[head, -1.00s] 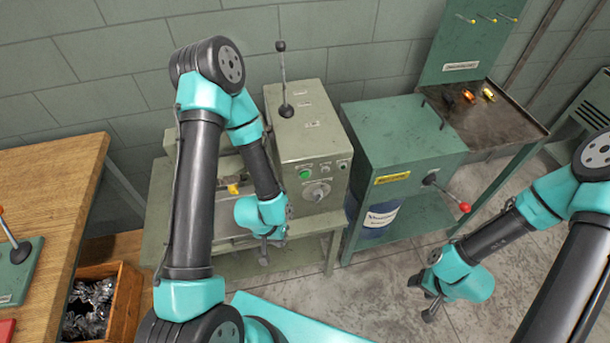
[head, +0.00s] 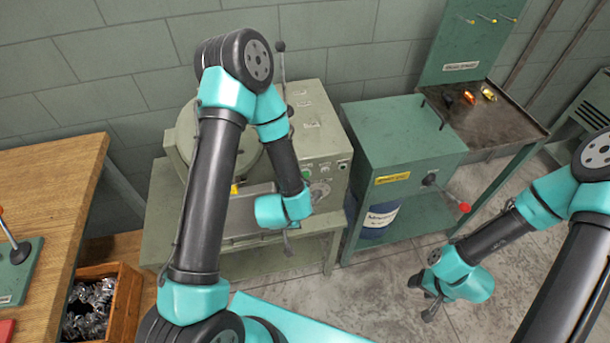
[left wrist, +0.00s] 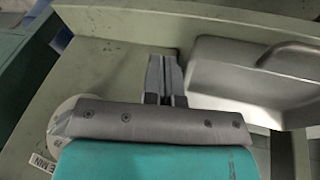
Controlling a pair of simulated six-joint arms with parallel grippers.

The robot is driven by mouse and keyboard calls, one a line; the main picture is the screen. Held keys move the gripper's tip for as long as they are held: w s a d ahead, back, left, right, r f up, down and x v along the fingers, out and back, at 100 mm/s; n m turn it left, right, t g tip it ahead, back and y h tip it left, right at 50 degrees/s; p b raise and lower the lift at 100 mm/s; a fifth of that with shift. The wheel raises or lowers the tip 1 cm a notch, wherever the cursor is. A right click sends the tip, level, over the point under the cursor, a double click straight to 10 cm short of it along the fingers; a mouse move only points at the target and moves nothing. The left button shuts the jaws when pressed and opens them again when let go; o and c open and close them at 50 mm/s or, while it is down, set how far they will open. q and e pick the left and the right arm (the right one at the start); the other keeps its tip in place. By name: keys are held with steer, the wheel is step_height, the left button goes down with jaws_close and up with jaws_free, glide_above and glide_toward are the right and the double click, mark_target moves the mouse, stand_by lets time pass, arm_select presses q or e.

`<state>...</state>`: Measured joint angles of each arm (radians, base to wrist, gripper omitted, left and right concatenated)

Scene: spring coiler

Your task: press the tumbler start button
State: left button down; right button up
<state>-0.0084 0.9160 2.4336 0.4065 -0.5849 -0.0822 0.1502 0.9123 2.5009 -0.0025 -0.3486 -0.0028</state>
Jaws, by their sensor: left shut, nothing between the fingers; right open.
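The grey-green tumbler machine (head: 310,120) stands on a bench against the wall. On its front panel the green start button (head: 306,172) shows just beside my left arm's wrist link, with a partly covered dial (head: 321,190) below it. My left gripper (head: 289,245) is shut and empty, pointing down in front of the machine, below and left of the button and apart from it. In the left wrist view its shut fingers (left wrist: 164,75) lie before a plain green surface; the button does not show there. My right gripper (head: 430,305) is open and empty over the floor at right.
A metal tray (left wrist: 240,75) is right of the left fingers; a round dial marked MIN (left wrist: 72,118) is at lower left. A green cabinet (head: 400,140) with a red-knobbed lever (head: 463,207) stands right of the machine. A wooden scrap box (head: 125,310) is at lower left.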

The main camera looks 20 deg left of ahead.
arm_select(q)
steer(key=w+d+r+n+t+y, duration=0.3)
steer(key=w+d+r+n+y, duration=0.1)
steer(key=r+y, duration=0.35)
steer(key=s+d+r+n+g+y, duration=0.2)
steer(key=s+d+r+y, duration=0.3)
steer(key=r, duration=0.4)
steer(key=shift+s+d+r+n+g+y, duration=0.15)
steer(key=shift+s+d+n+g+y, duration=0.25)
steer(key=shift+s+n, duration=0.5)
steer(key=w+a, duration=0.4)
steer(key=w, duration=0.3)
steer(key=shift+w+a, duration=0.15)
steer(key=shift+a, duration=0.25)
steer(key=shift+w, duration=0.1)
stand_by(1.2)
steer(key=shift+w+a, duration=0.2)
steer(key=shift+w, duration=0.05)
